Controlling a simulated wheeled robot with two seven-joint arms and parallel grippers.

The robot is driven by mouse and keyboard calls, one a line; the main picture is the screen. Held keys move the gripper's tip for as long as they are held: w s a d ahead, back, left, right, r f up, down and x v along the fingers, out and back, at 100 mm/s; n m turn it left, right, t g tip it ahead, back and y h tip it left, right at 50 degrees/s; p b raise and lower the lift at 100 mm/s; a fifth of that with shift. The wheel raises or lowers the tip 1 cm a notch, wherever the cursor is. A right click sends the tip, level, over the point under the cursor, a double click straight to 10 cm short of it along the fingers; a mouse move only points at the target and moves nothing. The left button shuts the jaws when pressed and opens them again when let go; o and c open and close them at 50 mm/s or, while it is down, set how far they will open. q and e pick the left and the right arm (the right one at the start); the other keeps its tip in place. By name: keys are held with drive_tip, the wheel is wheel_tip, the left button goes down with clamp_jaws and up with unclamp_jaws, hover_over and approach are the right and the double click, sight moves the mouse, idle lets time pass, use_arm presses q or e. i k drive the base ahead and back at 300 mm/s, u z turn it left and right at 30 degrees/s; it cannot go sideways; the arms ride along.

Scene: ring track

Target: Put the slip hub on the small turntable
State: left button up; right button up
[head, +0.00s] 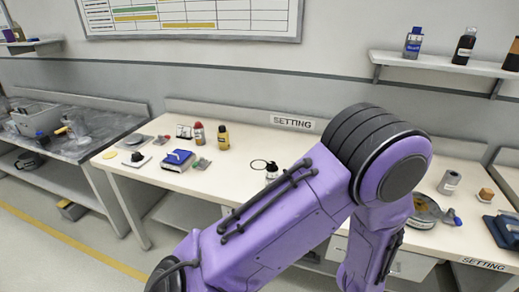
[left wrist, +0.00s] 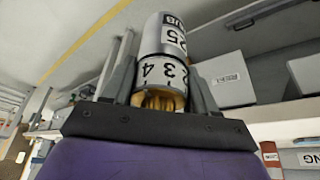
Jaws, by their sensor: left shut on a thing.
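In the left wrist view my left gripper (left wrist: 160,84) is shut on a silver cylinder (left wrist: 152,36) with a white numbered band and a brass-coloured end. I take it to be the slip hub, but cannot be sure. The cylinder stands out between the two dark fingers. In the head view my purple arm crosses the middle and hides its gripper. A round grey disc-shaped thing (head: 424,209) sits on the bench at the right, partly behind the arm; I cannot tell if it is the small turntable. My right gripper is not in view.
A grey cylinder (head: 449,182) stands at the right. A SETTING label (head: 292,122) is at the bench's back.

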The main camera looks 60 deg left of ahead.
sight(134, 137)
drive_tip(key=z, duration=1.5)
drive_tip(key=k, duration=2.6)
drive_tip(key=u, duration=2.45)
